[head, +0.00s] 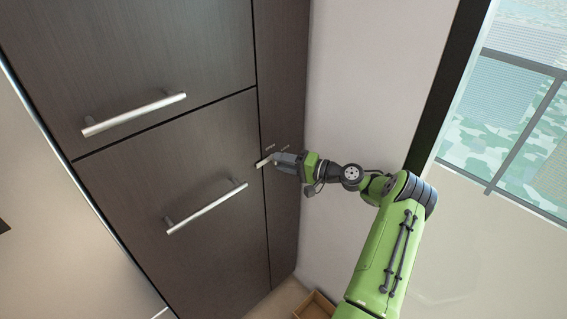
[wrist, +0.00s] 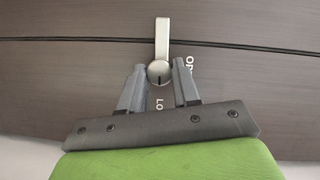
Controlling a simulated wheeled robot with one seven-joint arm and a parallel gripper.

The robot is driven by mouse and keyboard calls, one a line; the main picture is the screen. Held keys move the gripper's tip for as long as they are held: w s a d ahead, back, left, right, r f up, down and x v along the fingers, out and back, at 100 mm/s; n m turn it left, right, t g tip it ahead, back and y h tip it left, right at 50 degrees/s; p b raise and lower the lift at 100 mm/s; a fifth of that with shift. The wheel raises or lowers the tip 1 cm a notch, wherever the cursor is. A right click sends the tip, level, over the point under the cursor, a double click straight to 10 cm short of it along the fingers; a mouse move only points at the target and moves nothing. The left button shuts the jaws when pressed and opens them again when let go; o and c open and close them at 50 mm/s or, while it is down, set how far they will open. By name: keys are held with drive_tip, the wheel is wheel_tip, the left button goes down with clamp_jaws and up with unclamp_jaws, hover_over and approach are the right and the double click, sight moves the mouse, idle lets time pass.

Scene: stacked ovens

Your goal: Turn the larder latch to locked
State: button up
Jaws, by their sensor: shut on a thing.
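The larder latch (wrist: 162,40) is a pale metal lever on a round hub, fixed to the dark wood front. In the wrist view its lever points up across the dark seam, and a short dark mark on the hub points down. Partly hidden lettering reads "OP" to the right of the hub and "LO" below it. My gripper (wrist: 160,67) has a finger on each side of the hub and is shut on the latch. In the head view my gripper (head: 273,159) is at the latch (head: 262,163), beside the door seam.
Two dark cabinet fronts with long bar handles, an upper one (head: 135,113) and a lower one (head: 207,207), lie left of the latch. A pale wall (head: 345,90) and a window (head: 520,110) are to the right. A wooden box (head: 314,307) sits on the floor below.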

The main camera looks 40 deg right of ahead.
idle(0.4)
drive_tip(key=o, duration=1.1)
drive_tip(key=shift+c, duration=0.2)
drive_tip(key=shift+d, duration=0.1)
drive_tip(key=f+v, duration=0.1)
drive_tip(key=v, duration=1)
drive_tip(key=shift+s+d+r+b, duration=0.25)
drive_tip(key=shift+s+r+b, duration=0.1)
drive_tip(key=shift+s+r, duration=0.05)
